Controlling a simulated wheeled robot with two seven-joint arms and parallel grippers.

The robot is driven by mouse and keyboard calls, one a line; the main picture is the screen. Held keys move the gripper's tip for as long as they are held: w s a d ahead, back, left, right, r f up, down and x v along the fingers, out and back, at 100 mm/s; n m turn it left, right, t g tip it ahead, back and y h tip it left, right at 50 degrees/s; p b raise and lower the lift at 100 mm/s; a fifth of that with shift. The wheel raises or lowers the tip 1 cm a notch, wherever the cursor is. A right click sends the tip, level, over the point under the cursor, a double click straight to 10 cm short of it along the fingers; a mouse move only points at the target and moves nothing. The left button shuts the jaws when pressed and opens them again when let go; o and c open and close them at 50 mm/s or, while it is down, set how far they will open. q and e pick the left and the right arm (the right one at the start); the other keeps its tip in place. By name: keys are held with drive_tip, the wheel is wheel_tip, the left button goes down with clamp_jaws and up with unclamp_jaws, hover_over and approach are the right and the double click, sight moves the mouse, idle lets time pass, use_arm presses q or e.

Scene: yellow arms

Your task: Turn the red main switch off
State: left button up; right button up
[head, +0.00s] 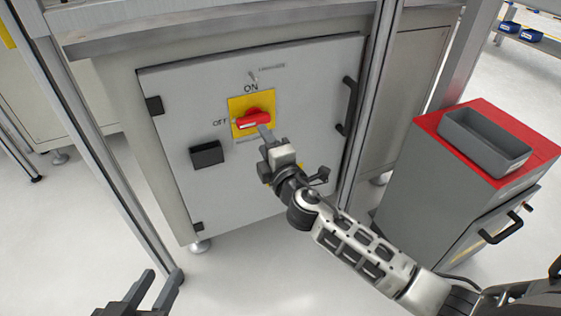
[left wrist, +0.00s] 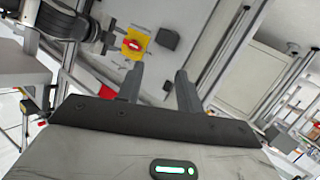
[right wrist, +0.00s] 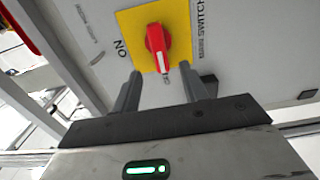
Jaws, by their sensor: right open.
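The red main switch (head: 254,118) sits on a yellow plate (head: 238,104) on the grey cabinet door. ON is printed above the plate and OFF to its left. The red handle lies roughly horizontal in the head view, its white-marked end toward the OFF side. In the right wrist view the handle (right wrist: 156,42) is just ahead of my open fingers, apparently clear of them. My right gripper (head: 265,143) is open and empty, just below and right of the switch. My left gripper (head: 158,288) is open and empty, low in front of the cabinet.
A black door handle (head: 347,106) is right of the switch, and a black box (head: 206,154) is lower left. Metal frame posts (head: 114,176) stand either side of the door. A grey bin (head: 484,143) stands on a red-topped cabinet at the right. Open floor lies in front.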

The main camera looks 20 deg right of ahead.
use_arm(q)
drive_tip(key=shift+s+a+f, duration=0.1)
drive_tip(key=shift+f, duration=0.3)
use_arm(e)
drive_tip(key=s, duration=0.9)
drive_tip(key=shift+d, duration=0.15)
use_arm(q)
drive_tip(key=shift+r, duration=0.3)
